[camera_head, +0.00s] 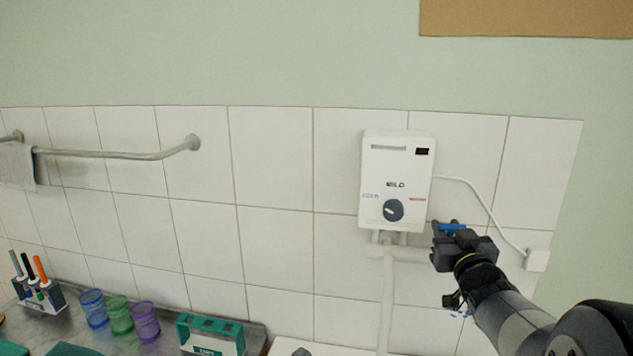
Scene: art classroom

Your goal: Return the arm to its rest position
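My arm reaches in from the lower right corner. My gripper (442,243) is in front of the tiled wall, just below and to the right of a white water heater (375,165). The heater has a dark round knob (393,210) low on its front, and the gripper is apart from this knob in the picture. A blue piece (453,227) shows at the top of the gripper; I cannot tell whether it belongs to the gripper or to a fitting behind it. The finger gap is not clear, and no held object can be made out.
White pipes (387,290) run below the heater, close to the gripper. A cable leads to a wall box (537,260). A towel bar (110,155) is at left. Below it, a counter holds a pen holder (40,298), coloured cups (119,315) and a green-and-white box (210,335).

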